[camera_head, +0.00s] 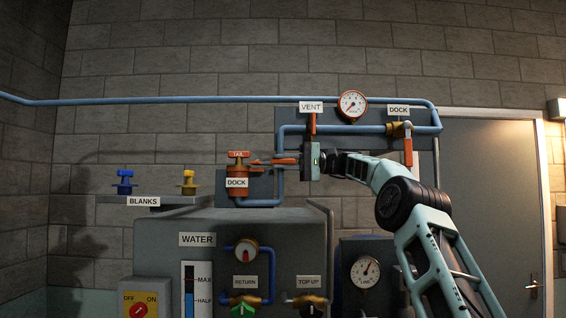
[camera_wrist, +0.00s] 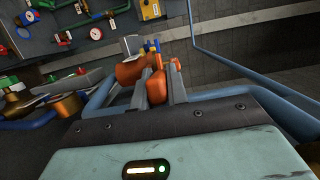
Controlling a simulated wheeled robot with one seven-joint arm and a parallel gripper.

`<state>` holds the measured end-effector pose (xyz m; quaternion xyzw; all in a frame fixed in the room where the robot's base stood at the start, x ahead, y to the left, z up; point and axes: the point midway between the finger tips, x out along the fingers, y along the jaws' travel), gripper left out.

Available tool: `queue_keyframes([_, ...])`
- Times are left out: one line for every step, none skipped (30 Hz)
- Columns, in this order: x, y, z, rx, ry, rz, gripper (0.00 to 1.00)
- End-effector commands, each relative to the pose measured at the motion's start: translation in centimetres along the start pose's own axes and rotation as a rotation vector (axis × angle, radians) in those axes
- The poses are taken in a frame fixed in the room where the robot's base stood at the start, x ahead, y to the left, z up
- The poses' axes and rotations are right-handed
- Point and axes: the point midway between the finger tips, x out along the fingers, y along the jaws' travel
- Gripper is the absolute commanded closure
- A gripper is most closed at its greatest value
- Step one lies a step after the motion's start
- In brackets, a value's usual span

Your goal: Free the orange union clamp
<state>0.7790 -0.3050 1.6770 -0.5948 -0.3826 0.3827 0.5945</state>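The orange union (camera_head: 237,183) stands upright at the left DOCK label, with an orange piece labelled TAIL on top. An orange clamp lever (camera_head: 285,161) sticks out to its right. My gripper (camera_head: 272,162) reaches in level from the right, at the lever. In the wrist view, my gripper (camera_wrist: 160,82) has its two fingers apart, with the orange lever (camera_wrist: 157,88) between them. I cannot tell whether both fingers press on it. The union (camera_wrist: 130,71) shows beyond the left finger. The clamp's far side is hidden.
Blue pipe (camera_head: 200,99) runs above. The VENT lever (camera_head: 313,124) and the right DOCK valve lever (camera_head: 408,150) hang close to my arm. A pressure gauge (camera_head: 352,104) is above. Blue (camera_head: 124,183) and yellow (camera_head: 189,184) blanks stand on the left shelf. The grey tank (camera_head: 165,240) is below.

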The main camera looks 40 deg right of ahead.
Motion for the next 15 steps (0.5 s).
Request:
queue_keyframes([-0.15,-0.06,-0.1,-0.001,0.006,-0.001,0.72])
queue_keyframes([-0.14,-0.06,-0.08,-0.001,0.006,-0.001,0.64])
queue_keyframes([-0.12,-0.05,-0.07,-0.001,0.005,-0.001,0.64])
queue_keyframes([-0.11,-0.05,-0.05,-0.001,0.004,-0.001,0.64])
queue_keyframes([-0.09,-0.05,-0.04,-0.001,0.003,-0.001,0.64])
queue_keyframes([-0.07,-0.05,-0.03,-0.001,0.002,0.0,0.64])
queue_keyframes([-0.06,-0.05,-0.02,-0.001,0.002,0.0,0.64])
queue_keyframes([-0.05,-0.05,-0.01,-0.001,0.001,0.0,0.64])
queue_keyframes([-0.04,-0.04,0.0,-0.001,0.001,0.0,0.64])
queue_keyframes([-0.03,-0.04,0.01,-0.001,0.001,0.0,0.64])
queue_keyframes([-0.02,-0.04,0.01,-0.001,0.0,0.0,0.64])
queue_keyframes([-0.02,-0.03,0.02,-0.001,0.0,0.0,0.64])
queue_keyframes([-0.01,-0.03,0.02,-0.001,0.0,0.0,0.64])
queue_keyframes([-0.01,-0.03,0.03,-0.001,0.0,0.0,0.64])
queue_keyframes([0.0,0.0,0.04,-0.001,0.0,0.0,0.64])
